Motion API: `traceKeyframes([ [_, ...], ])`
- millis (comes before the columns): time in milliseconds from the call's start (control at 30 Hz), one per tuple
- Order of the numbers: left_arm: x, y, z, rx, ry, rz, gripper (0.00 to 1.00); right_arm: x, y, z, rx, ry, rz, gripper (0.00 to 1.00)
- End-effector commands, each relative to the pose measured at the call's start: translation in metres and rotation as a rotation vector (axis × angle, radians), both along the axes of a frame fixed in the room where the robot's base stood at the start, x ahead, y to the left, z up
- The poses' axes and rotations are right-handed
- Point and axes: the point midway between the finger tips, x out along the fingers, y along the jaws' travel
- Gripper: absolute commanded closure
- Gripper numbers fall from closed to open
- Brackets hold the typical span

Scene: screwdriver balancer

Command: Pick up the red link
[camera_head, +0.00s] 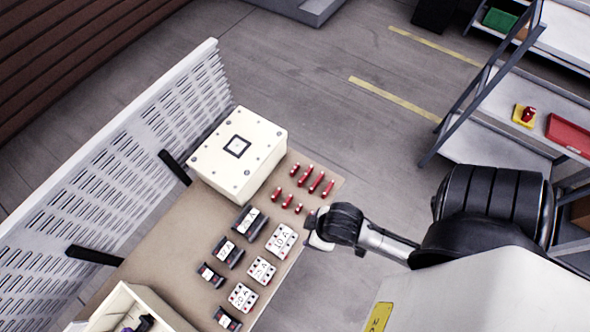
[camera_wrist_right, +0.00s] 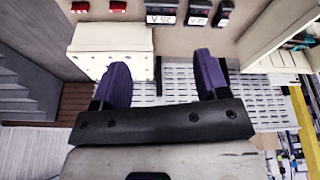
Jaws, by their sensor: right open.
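Several small red links (camera_head: 315,182) lie in two rows on the brown table, beside the cream box. The back row pieces are longer than the front ones. Two red pieces (camera_wrist_right: 118,6) also show at the top edge of the right wrist view, partly cut off. My right gripper (camera_head: 318,230) hangs at the table's right edge, beside the white labelled blocks and near the links; its fingers are hard to make out there. In the right wrist view the two purple fingers (camera_wrist_right: 162,78) are apart with nothing between them.
The cream box (camera_head: 238,150) stands behind the links. Black labelled blocks (camera_head: 250,222) and white labelled blocks (camera_head: 281,240) stand in rows in front. A perforated panel (camera_head: 120,180) lines the table's left side. A shelf rack (camera_head: 500,110) stands at right.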

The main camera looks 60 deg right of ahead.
Motion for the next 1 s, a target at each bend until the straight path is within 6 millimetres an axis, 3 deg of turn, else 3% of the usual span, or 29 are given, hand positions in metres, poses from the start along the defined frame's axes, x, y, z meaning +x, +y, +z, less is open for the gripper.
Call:
traceKeyframes([
  [133,0.0,0.0,0.0,0.0,0.0,0.0,0.0,0.0,0.0,0.0,0.0,0.0,0.0,0.34],
  [300,0.0,0.0,0.0,0.0,0.0,0.0,0.0,0.0,0.001,0.0,0.003,-0.001,-0.002,0.5],
  [600,0.0,0.0,-0.008,0.0,-0.001,0.0,0.0,0.007,0.003,-0.004,0.01,-0.019,-0.007,0.5],
  [767,0.0,0.0,-0.045,0.0,-0.003,0.0,0.0,0.041,-0.007,-0.025,-0.024,-0.103,0.014,0.5],
  [1000,-0.003,0.001,-0.13,0.002,0.008,-0.002,0.0,0.123,-0.059,-0.071,-0.232,-0.251,0.116,0.5],
])
